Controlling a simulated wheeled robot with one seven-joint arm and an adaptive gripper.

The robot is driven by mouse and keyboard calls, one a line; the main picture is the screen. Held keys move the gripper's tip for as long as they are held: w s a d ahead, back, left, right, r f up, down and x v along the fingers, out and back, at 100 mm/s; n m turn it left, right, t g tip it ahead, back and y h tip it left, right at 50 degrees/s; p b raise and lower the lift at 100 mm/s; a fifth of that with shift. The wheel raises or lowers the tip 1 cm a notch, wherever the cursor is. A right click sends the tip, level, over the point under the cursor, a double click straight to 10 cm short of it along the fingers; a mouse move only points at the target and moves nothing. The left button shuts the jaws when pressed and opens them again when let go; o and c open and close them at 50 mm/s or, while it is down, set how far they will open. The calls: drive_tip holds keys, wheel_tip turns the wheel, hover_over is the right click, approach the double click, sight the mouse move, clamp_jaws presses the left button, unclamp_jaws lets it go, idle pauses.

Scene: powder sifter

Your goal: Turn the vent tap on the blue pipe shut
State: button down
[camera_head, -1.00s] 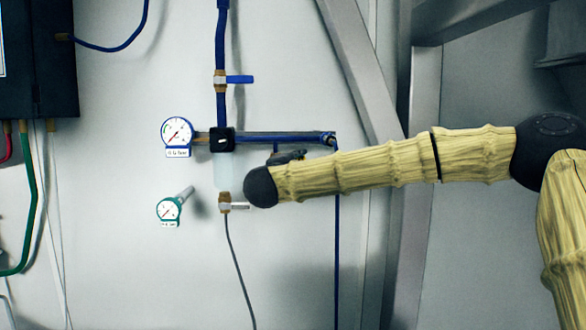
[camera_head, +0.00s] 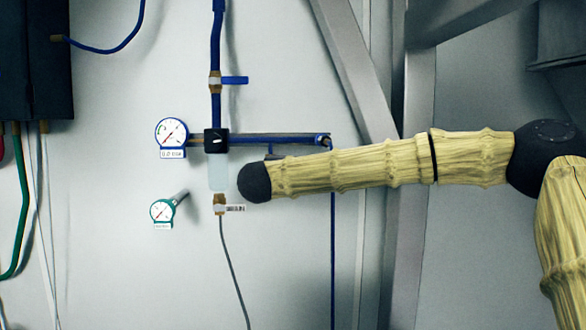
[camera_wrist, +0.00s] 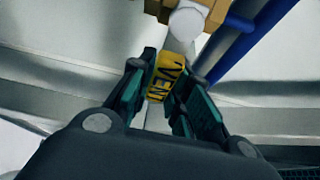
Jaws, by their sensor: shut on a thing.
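The vent tap's yellow handle (camera_wrist: 165,78), marked "VENT", shows in the wrist view, below a brass valve body (camera_wrist: 185,10) with a pale round knob. A blue pipe (camera_wrist: 255,32) runs close by on the right. My gripper (camera_wrist: 158,80) has its two dark green fingers on either side of the yellow handle and is shut on it. The handle slants slightly. In the head view my arm hides the gripper and this tap; the arm is in front of the area under the horizontal blue pipe (camera_head: 280,139).
A blue-handled tap (camera_head: 234,80) is on the upright blue pipe. A lower brass tap (camera_head: 220,205) has a labelled lever. A blue-rimmed gauge (camera_head: 171,133) and a green-rimmed gauge (camera_head: 162,211) are on the left. A grey diagonal beam (camera_head: 353,75) stands behind my arm.

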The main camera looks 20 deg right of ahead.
drive_tip(key=c, duration=1.3)
unclamp_jaws()
drive_tip(key=shift+s, duration=0.1)
drive_tip(key=v, duration=1.1)
drive_tip(key=shift+s+a, duration=0.2)
drive_tip(key=shift+s, duration=0.15)
